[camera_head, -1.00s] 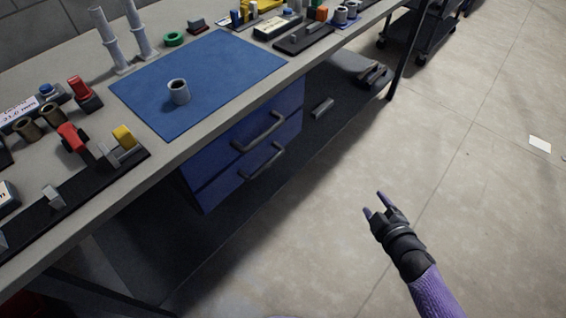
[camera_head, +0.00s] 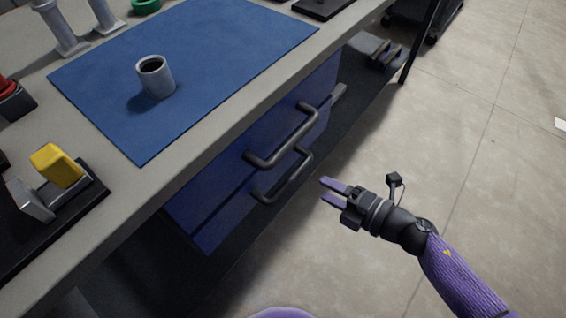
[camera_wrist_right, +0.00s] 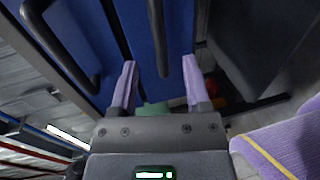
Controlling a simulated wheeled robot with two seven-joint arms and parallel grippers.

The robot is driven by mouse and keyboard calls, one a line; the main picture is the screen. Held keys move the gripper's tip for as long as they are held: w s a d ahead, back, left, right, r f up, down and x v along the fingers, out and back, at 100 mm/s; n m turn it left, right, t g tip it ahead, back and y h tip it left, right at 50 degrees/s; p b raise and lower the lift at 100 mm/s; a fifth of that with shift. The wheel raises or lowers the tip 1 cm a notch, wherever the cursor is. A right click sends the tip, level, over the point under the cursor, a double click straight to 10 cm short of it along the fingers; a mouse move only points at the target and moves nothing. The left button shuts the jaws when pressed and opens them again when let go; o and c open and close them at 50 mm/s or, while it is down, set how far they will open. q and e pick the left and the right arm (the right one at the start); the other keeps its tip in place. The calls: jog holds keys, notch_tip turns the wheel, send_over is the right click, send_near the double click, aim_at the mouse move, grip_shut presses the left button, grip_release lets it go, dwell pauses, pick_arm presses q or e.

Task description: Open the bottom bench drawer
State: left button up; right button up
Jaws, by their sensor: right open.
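The blue bench drawer unit has two drawers with dark bar handles. The bottom drawer (camera_head: 215,222) is shut, and its handle (camera_head: 285,180) sits below the upper handle (camera_head: 285,138). My right gripper (camera_head: 324,190) is open and empty, to the right of the bottom handle and apart from it in the head view. In the right wrist view, its two purple fingers (camera_wrist_right: 158,85) point toward the blue fronts. One dark handle (camera_wrist_right: 158,40) appears between the fingers, and the other handle (camera_wrist_right: 58,50) is at the left. My left gripper is not in view.
The bench top above the drawers holds a blue mat (camera_head: 200,60) with a grey cup (camera_head: 156,77). A dark lower shelf (camera_head: 345,85) lies beyond the drawers, and a table leg (camera_head: 420,45) stands at the far end.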

aim_at(299, 175)
jog(key=b+x, duration=0.2)
jog(key=x, duration=0.6)
jog(key=shift+w+a, duration=0.2)
jog(key=shift+a, duration=0.15)
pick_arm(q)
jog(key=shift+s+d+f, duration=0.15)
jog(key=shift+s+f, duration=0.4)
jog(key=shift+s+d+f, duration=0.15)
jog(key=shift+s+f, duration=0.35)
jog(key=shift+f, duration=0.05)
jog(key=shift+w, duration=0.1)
pick_arm(e)
jog(key=c, duration=0.7)
grip_shut()
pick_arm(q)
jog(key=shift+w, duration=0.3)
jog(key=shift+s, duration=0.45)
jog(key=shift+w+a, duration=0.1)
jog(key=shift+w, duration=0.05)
